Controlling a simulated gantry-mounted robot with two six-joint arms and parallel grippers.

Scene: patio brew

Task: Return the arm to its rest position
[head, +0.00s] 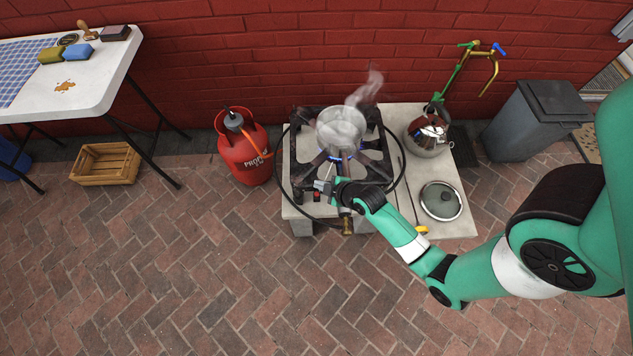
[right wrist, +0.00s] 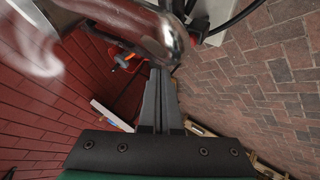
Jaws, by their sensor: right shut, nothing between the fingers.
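My right gripper (head: 324,187) is at the front edge of the gas stove (head: 376,165), in front of the pot. Its fingers are shut with nothing between them, as the right wrist view (right wrist: 158,98) also shows. My right arm reaches in from the right side of the head view, over the paving and the slab's front. My left gripper is not in view. A steaming metal pot (head: 341,128) stands on the stove with a blue flame under it. A shiny metal surface (right wrist: 145,32), apparently the pot, is close beyond the fingertips in the right wrist view.
A red gas bottle (head: 243,150) stands left of the stove, with a hose. A kettle (head: 428,137) and a round lid (head: 441,201) are on the slab at right, beneath a brass tap (head: 484,55). A grey bin (head: 535,118) is farther right. The front paving is open.

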